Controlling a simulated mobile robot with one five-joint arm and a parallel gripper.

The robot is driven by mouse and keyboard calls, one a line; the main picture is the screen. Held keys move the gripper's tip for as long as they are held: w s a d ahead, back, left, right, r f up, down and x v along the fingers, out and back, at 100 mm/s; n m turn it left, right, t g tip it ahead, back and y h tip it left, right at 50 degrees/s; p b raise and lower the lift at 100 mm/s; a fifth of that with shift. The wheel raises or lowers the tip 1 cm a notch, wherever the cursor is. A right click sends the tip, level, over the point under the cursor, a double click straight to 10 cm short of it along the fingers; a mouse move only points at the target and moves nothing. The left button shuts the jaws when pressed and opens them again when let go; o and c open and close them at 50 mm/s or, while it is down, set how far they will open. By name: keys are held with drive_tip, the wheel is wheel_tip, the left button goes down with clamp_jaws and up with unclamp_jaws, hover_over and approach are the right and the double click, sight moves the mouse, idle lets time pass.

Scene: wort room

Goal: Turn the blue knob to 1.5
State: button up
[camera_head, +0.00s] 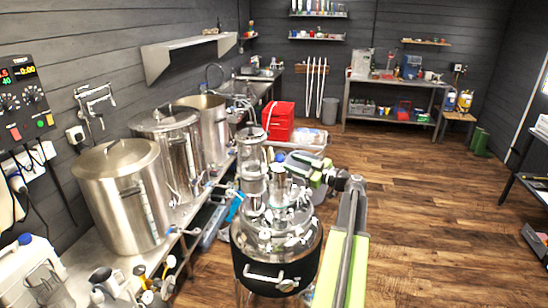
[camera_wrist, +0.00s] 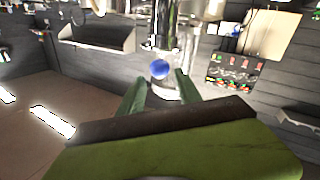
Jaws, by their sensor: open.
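The blue knob (camera_wrist: 160,69) is a small round shape near the middle of the wrist view, in front of a shiny metal and glass column (camera_wrist: 166,30). My gripper (camera_wrist: 159,84) is open, and its two green fingers lie left and right below the knob. They appear apart from it, though the depth is hard to judge. In the head view my gripper (camera_head: 313,173) is beside the glass and steel fittings on top of the steel vessel (camera_head: 275,262). I cannot make out the blue knob there, nor read any scale or setting.
A red drawer box (camera_head: 279,121) is behind the vessel. Glass fittings crowd the vessel top. The wooden floor (camera_head: 430,210) at right is clear.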

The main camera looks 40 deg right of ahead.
sight(274, 165)
drive_tip(key=w, duration=0.6)
drive_tip(key=w+a, duration=0.1)
drive_tip(key=w, duration=0.2)
drive_tip(key=shift+w+a, duration=0.1)
drive_tip(key=shift+w, duration=0.3)
drive_tip(key=shift+c, duration=0.4)
clamp_jaws()
